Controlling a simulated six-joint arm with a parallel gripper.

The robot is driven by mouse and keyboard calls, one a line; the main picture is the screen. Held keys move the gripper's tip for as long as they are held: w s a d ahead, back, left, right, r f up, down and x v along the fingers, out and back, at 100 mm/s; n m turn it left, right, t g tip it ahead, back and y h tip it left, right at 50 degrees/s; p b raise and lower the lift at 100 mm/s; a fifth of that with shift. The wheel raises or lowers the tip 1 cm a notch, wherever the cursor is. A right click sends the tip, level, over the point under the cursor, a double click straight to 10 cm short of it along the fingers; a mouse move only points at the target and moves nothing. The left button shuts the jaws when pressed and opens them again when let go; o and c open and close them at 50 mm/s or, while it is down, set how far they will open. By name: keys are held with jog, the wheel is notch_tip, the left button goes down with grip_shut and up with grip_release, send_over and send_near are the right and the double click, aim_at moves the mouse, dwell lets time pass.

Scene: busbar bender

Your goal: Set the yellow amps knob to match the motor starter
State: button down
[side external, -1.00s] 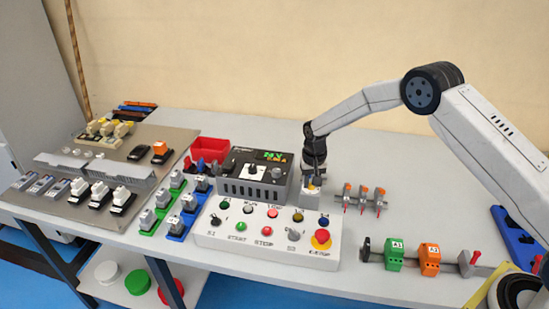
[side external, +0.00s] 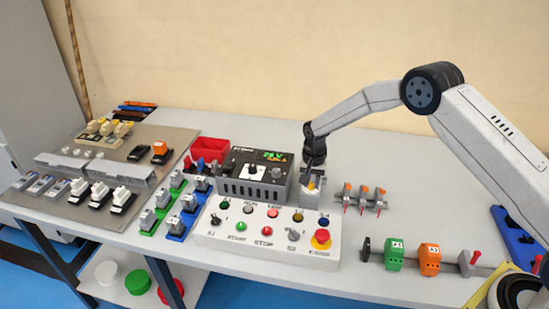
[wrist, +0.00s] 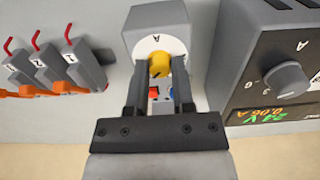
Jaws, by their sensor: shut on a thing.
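The yellow amps knob (wrist: 159,64) sits on a round white dial marked A, on a grey housing (wrist: 158,18). Red and blue parts show on the housing, between my fingers. In the side external view the yellow knob (side external: 311,185) is small, on the housing just right of the black power supply. My gripper (wrist: 159,72) points down over the housing, with one finger on each side of the knob, and is shut on it. The fingers partly cover the dial, and its scale is too small to read.
The black power supply (side external: 255,176), with a lit display and a dial, stands close beside the housing. Small grey units with orange levers (side external: 363,194) are on the other side. The button panel (side external: 268,242) lies in front. Bare table is behind.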

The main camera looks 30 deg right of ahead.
aim_at(311, 183)
jog(key=shift+c, duration=2.4)
grip_release()
jog(key=shift+r, duration=3.9)
jog(key=shift+s+r, duration=0.3)
jog(key=shift+r, duration=0.05)
jog(key=s+r+n+t, duration=0.1)
jog(key=s+n, duration=0.3)
jog(key=s, duration=0.9)
jog(key=s+r+n+t, duration=0.1)
jog(key=s+r+n, duration=0.3)
jog(key=s, duration=1)
jog(key=shift+a+r+n+t, duration=0.25)
jog(key=shift+r+n+t, duration=0.1)
jog(key=shift+n, duration=0.15)
